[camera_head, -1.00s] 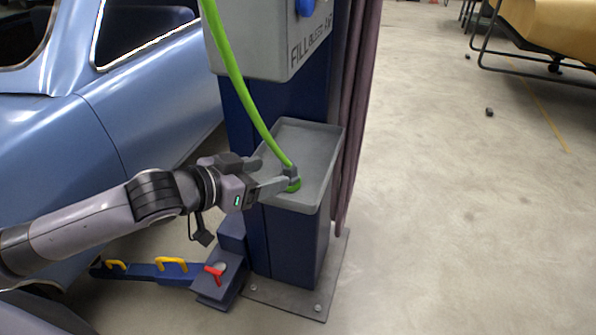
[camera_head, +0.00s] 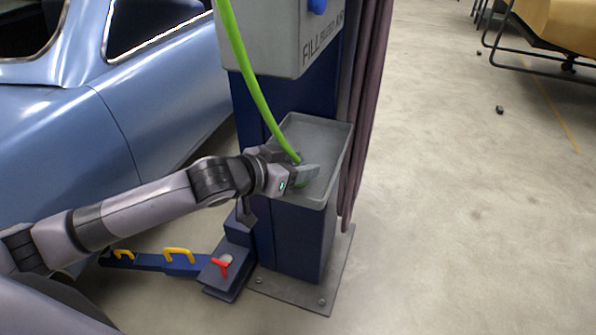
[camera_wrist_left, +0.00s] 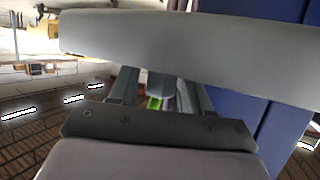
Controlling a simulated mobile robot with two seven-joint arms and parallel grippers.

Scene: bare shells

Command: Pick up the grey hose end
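The green hose (camera_head: 255,92) hangs down in front of the blue post and ends at the grey tray (camera_head: 318,133). Its grey hose end is mostly hidden by my left gripper (camera_head: 296,167) in the head view; a bit of green shows below the near finger. In the left wrist view the grey hose end (camera_wrist_left: 160,84) shows between the fingers of my left gripper (camera_wrist_left: 157,92), with green beside it. Narrow gaps show between it and the fingers, so the gripper looks open around it. The tray wall (camera_wrist_left: 200,50) crosses above. My right gripper is not in view.
The blue post carries a grey box (camera_head: 275,38) above the tray. Dark hanging hoses (camera_head: 366,110) run down its right side. A blue car (camera_head: 150,85) stands at left. A low blue bar with yellow handles (camera_head: 178,255) lies below my arm.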

